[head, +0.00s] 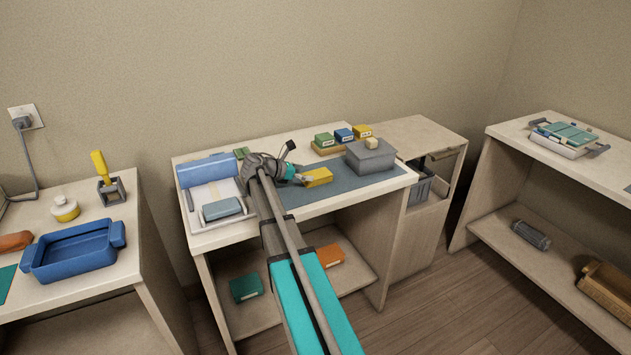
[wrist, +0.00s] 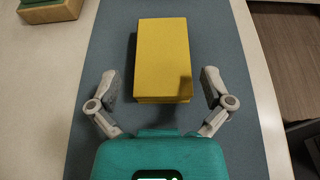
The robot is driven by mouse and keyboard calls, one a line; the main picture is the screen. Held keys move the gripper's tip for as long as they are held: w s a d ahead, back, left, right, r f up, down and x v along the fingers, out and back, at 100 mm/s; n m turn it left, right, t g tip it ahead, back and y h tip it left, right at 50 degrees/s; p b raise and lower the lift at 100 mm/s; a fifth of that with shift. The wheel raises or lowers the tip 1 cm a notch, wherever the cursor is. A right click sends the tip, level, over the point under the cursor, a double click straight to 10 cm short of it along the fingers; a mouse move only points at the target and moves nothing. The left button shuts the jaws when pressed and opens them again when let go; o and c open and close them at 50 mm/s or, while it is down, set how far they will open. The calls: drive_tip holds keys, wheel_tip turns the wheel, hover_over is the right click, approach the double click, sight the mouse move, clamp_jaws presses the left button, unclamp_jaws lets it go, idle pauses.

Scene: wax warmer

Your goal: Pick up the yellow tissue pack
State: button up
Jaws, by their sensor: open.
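The yellow tissue pack (head: 319,177) lies flat on a grey-blue mat (head: 345,181) on the middle table. In the wrist view the yellow pack (wrist: 161,55) is upright in the picture, with its near end close to my gripper. My gripper (wrist: 160,83) is open, with one finger on each side of the pack's near end and gaps between the fingers and the pack. In the head view my gripper (head: 304,178) is at the pack's left end. Nothing is held.
A grey box (head: 370,157) with a small pale block on top sits to the right. A blue roll (head: 206,169) and a grey-blue pack (head: 222,208) are at the left.

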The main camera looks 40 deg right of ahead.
sight(319, 173)
drive_tip(key=shift+d+f, duration=0.1)
drive_tip(key=shift+d, duration=0.05)
drive_tip(key=shift+b+x, duration=0.95)
drive_tip(key=shift+x, duration=1.55)
drive_tip(key=shift+s, duration=0.15)
drive_tip(key=c, duration=0.8)
wheel_tip(319, 173, up, 3)
drive_tip(key=p, duration=0.2)
drive_tip(key=shift+p, duration=0.4)
drive_tip(key=s+a+r+p, duration=0.1)
drive_tip(key=s+r+p, duration=0.2)
drive_tip(key=s, duration=0.1)
drive_tip(key=s+r+p, duration=0.3)
drive_tip(key=s+p, duration=0.1)
drive_tip(key=s, duration=0.1)
drive_tip(key=s+a+r+p, duration=0.1)
drive_tip(key=s+r+p, duration=0.2)
drive_tip(key=s+r, duration=0.1)
drive_tip(key=shift+s+a, duration=0.3)
drive_tip(key=shift+s, duration=0.1)
